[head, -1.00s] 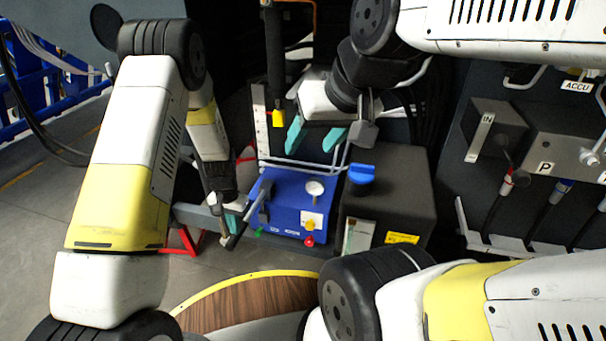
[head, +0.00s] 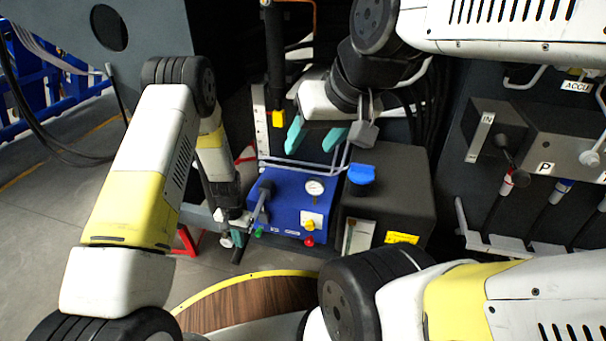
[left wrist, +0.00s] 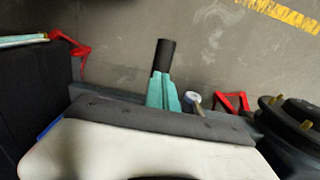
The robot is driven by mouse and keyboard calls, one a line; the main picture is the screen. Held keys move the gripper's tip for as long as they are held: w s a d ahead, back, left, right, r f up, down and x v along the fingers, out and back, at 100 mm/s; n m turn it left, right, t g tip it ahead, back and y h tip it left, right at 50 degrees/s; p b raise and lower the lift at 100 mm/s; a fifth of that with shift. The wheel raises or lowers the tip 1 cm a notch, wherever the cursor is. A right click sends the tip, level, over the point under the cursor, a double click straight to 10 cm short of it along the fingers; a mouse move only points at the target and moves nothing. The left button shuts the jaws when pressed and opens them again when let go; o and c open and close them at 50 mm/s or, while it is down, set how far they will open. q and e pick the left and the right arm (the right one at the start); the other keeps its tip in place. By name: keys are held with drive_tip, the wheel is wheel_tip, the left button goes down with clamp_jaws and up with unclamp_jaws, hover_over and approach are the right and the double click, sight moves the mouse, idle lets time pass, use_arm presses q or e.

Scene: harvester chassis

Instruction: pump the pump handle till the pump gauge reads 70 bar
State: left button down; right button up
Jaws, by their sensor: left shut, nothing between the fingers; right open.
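The blue pump unit (head: 285,200) stands on the floor near the middle of the head view. Its round white pump gauge (head: 315,187) is on top; the reading is too small to tell. The pump handle (head: 239,254), with a black grip, is at the unit's left side. My left gripper (head: 240,231) is shut and empty at the handle. In the left wrist view its teal fingers (left wrist: 162,94) are together, with the black grip (left wrist: 164,55) just beyond the tips. Whether they touch cannot be told. My right gripper (head: 314,137) is open and empty above and behind the pump unit.
A dark box (head: 400,190) with a blue cap (head: 361,174) stands right of the pump unit. A panel with valve blocks (head: 560,140) and hoses is at the right. A red stand (head: 186,241) is left of the pump. Open floor (head: 60,220) lies at the left.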

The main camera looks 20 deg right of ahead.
use_arm(q)
drive_tip(key=shift+f, duration=1.15)
wheel_tip(320, 180, up, 12)
drive_tip(key=s, duration=0.1)
drive_tip(key=shift+a+r, duration=0.25)
drive_tip(key=shift+a, duration=0.05)
drive_tip(key=shift+f, duration=0.1)
drive_tip(key=shift+w+d+f, duration=0.1)
drive_tip(key=shift+w+f, duration=0.05)
drive_tip(key=shift+f, duration=1.9)
drive_tip(key=shift+w+d+f, duration=0.15)
drive_tip(key=shift+w+f, duration=0.05)
drive_tip(key=shift+f, duration=1.85)
drive_tip(key=shift+w+d+f, duration=0.1)
drive_tip(key=shift+w+f, duration=0.05)
drive_tip(key=shift+f, duration=1.9)
wheel_tip(320, 180, up, 12)
drive_tip(key=s, duration=0.1)
drive_tip(key=shift+a+r, duration=0.2)
drive_tip(key=shift+a, duration=0.2)
drive_tip(key=shift+f, duration=0.1)
